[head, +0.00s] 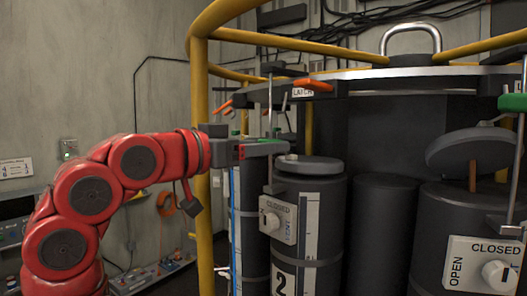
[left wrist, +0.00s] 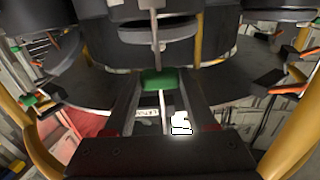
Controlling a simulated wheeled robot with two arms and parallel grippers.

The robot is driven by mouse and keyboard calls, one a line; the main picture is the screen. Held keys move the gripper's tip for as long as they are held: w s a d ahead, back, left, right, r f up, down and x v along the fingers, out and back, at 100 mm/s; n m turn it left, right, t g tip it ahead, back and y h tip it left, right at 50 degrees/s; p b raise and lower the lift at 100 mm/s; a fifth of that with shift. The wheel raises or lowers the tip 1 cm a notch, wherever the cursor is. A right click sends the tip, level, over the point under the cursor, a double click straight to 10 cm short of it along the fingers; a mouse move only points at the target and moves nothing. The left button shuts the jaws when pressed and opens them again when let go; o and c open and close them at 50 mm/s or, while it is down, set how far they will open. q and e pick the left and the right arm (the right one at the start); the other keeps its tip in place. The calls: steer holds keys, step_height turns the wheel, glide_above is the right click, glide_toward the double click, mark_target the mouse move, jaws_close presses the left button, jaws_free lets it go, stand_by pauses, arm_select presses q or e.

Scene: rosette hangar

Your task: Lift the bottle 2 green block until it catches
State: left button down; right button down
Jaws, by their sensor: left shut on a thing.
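Bottle 2 (head: 322,222) is a dark cylinder marked 2, with a flat grey lid and a valve plate reading CLOSED. A thin vertical rod stands at its left side. My left gripper (head: 275,147) is at this rod, above the valve plate. In the left wrist view the green block (left wrist: 158,80) sits between the fingertips of my left gripper (left wrist: 157,92), which is shut on it. In the head view the gripper mostly hides the block. I cannot tell whether the block is caught. My right gripper is not in view.
An orange latch handle (head: 313,86) sits on the dark upper ring, close above my left gripper. Yellow rails (head: 199,110) surround the bottles. Another green block (head: 514,103) is at the far right, above a bottle with an OPEN/CLOSED plate (head: 482,264).

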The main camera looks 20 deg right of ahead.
arm_select(q)
step_height(320, 180, up, 8)
steer(key=p, duration=0.3)
steer(key=shift+f, duration=0.25)
stand_by(0.7)
steer(key=shift+c, duration=1.2)
jaws_free()
steer(key=shift+a, duration=0.1)
